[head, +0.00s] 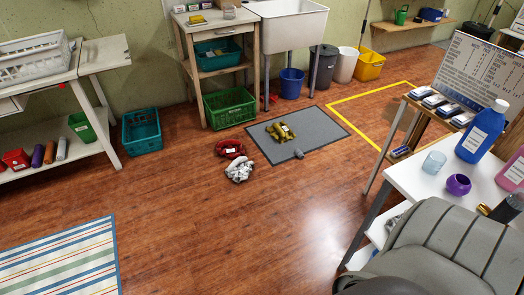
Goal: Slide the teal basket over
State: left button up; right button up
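A teal basket (142,131) with slotted sides stands upright on the wooden floor, just right of the white shelf unit and left of the green crate. It looks empty from here. A second teal container (218,54) sits on the lower shelf of the small wooden table. Neither of my grippers shows in the head view.
A green crate (229,107) stands under the small table. Red cloth (230,149) and white cloth (239,169) lie beside a grey mat (325,125). A striped rug (62,262) is at lower left; a grey chair (440,240) blocks lower right. The middle floor is clear.

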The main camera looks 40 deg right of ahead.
aim_at(144, 139)
jog(key=i+l+z, duration=0.55)
jog(key=i, duration=0.2)
jog(key=i+l+z, duration=0.1)
jog(key=i+z, duration=0.2)
jog(key=i+l, duration=0.1)
jog(key=i, duration=0.4)
jog(key=i+l, duration=0.1)
jog(key=i, duration=0.4)
